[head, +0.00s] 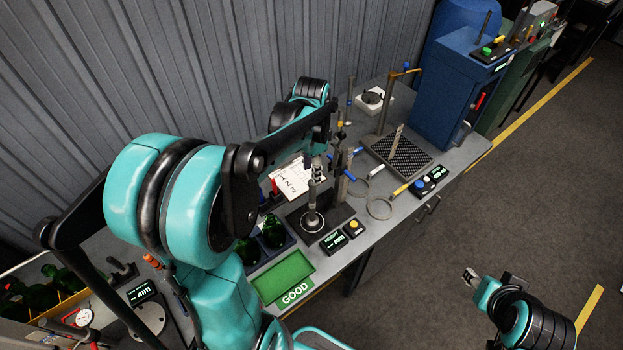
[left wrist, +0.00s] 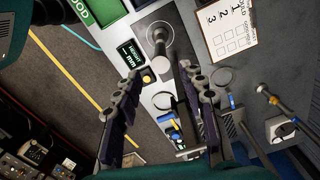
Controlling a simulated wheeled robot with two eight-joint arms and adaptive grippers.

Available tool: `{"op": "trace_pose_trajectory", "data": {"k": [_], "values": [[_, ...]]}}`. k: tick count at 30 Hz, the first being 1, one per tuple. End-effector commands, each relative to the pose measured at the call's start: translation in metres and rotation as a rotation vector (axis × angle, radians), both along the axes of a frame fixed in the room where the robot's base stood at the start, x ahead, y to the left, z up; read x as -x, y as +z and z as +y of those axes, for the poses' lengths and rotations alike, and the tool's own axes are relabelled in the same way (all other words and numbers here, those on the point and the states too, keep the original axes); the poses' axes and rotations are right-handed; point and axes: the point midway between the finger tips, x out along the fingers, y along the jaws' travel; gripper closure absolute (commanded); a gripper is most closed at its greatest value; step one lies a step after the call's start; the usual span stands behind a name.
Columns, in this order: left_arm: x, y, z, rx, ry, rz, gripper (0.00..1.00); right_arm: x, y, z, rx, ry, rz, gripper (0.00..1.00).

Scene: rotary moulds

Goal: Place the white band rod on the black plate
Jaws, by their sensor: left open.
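My left gripper (head: 318,170) is open and pointing down near the black plate (head: 341,213); its spread fingers show in the left wrist view (left wrist: 164,78). A grey upright rod (head: 312,196) stands on the plate inside a pale ring, just below the fingers. In the left wrist view the rod (left wrist: 159,38) is ahead of the fingertips, apart from them. I cannot make out a white band on it, so I cannot tell whether it is the white band rod. My right gripper (head: 470,275) is at the lower right, away from the bench; its jaws are unclear.
A height display (head: 333,240) and a green GOOD tray (head: 284,279) are in front of the plate. Ring gauges (head: 380,208) lie to the right. A black mesh panel (head: 405,158) and a tall stand (head: 384,108) are behind. A numbered white card (head: 291,181) is at left.

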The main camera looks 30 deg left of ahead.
Motion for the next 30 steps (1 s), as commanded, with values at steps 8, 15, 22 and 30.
{"op": "trace_pose_trajectory", "data": {"k": [8, 15, 22, 30], "values": [[0.010, 0.025, -0.012, -0.009, 0.048, -0.047, 0.59, 0.000, 0.001, 0.000, 0.000, 0.000, 0.000, 0.60], [0.054, 0.051, -0.059, 0.003, 0.286, -0.282, 0.59, 0.000, 0.001, 0.000, 0.000, 0.000, 0.000, 0.60], [0.093, 0.053, -0.094, 0.113, 0.515, -0.500, 0.59, 0.000, 0.001, 0.000, 0.000, 0.000, 0.000, 0.60], [0.109, 0.048, -0.108, 0.201, 0.629, -0.597, 0.59, 0.000, 0.001, 0.000, 0.000, 0.000, 0.000, 0.60]]}}
